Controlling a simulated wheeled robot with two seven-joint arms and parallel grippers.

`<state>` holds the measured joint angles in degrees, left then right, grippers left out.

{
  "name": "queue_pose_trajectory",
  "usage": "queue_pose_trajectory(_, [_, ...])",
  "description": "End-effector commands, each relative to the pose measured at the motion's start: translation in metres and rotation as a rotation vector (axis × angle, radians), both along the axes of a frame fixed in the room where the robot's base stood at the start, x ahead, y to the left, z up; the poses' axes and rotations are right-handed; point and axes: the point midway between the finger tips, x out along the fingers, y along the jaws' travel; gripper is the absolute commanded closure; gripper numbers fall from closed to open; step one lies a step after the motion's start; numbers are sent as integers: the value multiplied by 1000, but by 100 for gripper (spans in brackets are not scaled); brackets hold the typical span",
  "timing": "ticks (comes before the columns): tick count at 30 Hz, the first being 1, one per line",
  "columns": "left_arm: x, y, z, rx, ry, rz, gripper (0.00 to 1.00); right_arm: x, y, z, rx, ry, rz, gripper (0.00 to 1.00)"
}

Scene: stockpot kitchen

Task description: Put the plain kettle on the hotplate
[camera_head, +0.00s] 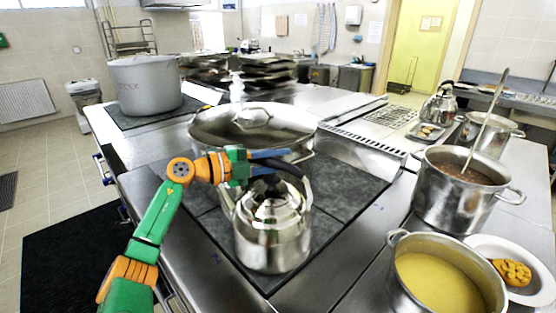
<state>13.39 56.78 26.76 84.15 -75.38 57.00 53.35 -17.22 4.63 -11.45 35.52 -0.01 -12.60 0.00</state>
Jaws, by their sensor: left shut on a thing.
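A shiny plain metal kettle (272,236) with a dark handle is upright at the middle of the view. My left gripper (284,160) comes in from the left and is shut on the kettle's handle. The kettle is in front of a large lidded pot and over the dark square hotplate surface (220,236). I cannot tell whether its base touches that surface. My right gripper is not in view.
The large lidded pot (215,130) stands close behind the kettle. A grey stockpot (146,84) is at the back left. A pot of brown soup (458,205), a pot of yellow liquid (432,278) and a plate (540,288) are at right. Another kettle (440,108) stands farther back.

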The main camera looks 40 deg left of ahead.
Motion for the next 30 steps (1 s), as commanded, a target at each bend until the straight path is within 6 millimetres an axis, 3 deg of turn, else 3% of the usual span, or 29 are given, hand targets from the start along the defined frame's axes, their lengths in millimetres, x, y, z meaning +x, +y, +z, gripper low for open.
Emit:
queue_pose_trajectory(14, [0, 0, -4, -1, -8, 1, 100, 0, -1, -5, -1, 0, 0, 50])
queue_pose_trajectory(15, [0, 0, -4, -1, -8, 1, 68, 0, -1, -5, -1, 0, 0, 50])
queue_pose_trajectory(19, [0, 0, -4, 0, -6, 1, 36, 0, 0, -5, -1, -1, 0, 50])
queue_pose_trajectory(30, [-5, 2, -12, 0, 5, 0, 36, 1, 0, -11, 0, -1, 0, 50])
